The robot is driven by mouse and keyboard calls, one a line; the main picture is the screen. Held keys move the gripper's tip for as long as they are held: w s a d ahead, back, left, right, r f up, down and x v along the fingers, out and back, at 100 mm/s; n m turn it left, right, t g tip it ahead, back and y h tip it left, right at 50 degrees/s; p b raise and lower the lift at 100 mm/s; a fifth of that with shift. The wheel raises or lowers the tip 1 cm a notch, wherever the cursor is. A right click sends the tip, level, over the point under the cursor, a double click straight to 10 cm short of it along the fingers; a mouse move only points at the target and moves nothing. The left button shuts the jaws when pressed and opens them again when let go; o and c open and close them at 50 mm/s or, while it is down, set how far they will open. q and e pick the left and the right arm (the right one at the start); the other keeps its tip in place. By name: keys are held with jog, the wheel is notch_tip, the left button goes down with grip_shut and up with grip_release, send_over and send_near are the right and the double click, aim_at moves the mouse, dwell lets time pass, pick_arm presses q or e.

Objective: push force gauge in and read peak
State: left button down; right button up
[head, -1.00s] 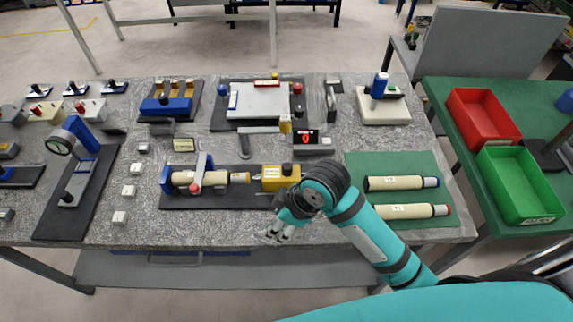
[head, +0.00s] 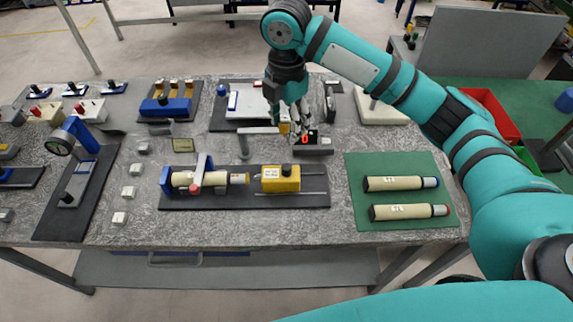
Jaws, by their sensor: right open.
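A small gap shows between the block and the tube end. A small display with red digits (head: 306,139) stands behind the gauge, partly hidden by my right gripper. My right gripper (head: 292,132) is open, pointing down above the bench near the display, clear of the gauge. My left gripper is out of view.
Two cream tubes (head: 402,183) lie on a green mat (head: 360,206) at the right. A grey bracket (head: 245,142) stands left of the gripper. The bench front strip is clear.

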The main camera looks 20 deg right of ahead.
aim_at(286, 166)
notch_tip(286, 166, down, 16)
jog(key=p, duration=0.2)
jog(key=shift+r+p, duration=0.1)
jog(key=shift+p, duration=0.25)
